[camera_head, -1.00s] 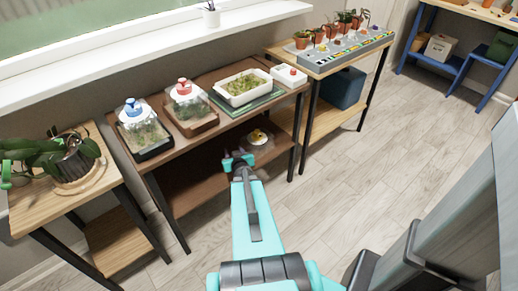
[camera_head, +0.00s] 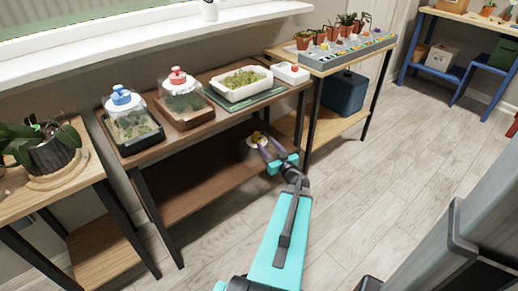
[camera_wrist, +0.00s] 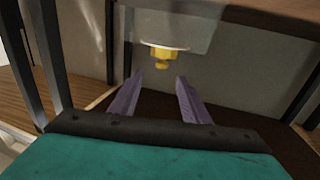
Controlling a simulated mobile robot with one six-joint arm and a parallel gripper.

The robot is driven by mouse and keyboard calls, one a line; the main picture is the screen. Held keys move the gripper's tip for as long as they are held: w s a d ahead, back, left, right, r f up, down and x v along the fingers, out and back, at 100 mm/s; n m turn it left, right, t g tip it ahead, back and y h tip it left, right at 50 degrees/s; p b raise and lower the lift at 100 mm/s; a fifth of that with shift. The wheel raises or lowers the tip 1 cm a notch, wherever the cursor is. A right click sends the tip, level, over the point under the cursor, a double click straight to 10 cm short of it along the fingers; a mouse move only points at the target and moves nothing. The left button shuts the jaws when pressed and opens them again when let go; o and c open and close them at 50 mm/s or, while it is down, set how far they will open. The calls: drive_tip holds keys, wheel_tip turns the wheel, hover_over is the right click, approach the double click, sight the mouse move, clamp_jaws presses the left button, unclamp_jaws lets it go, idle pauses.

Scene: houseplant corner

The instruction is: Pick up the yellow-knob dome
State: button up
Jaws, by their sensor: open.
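The yellow-knob dome (camera_head: 256,140) is on the lower shelf of the brown shelf unit, partly hidden by my gripper. In the wrist view its yellow knob (camera_wrist: 163,56) shows near the top middle, with a pale clear cover (camera_wrist: 165,22) above it in the picture. My gripper (camera_wrist: 160,78) is open and empty. Its two purple fingers point toward the knob, which appears between and beyond the fingertips, not touched as far as I can see. In the head view my gripper (camera_head: 268,147) is at the shelf's right front end.
A blue-knob dome (camera_head: 122,97) and a red-knob dome (camera_head: 178,76) stand on the unit's top, beside a white planted tray (camera_head: 240,93). Dark posts (camera_head: 306,130) and the top board lie close to my gripper. The floor in front is clear.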

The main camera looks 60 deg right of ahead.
sight(258, 134)
idle(0.3)
drive_tip(key=shift+b+x, duration=0.9)
drive_tip(key=shift+x, duration=3.45)
drive_tip(key=b+x, duration=0.2)
drive_tip(key=x, duration=0.2)
drive_tip(key=shift+w+d+f, duration=0.1)
drive_tip(key=shift+f, duration=0.05)
drive_tip(key=shift+w+d, duration=0.2)
drive_tip(key=shift+w, duration=0.2)
drive_tip(key=shift+c, duration=0.5)
clamp_jaws()
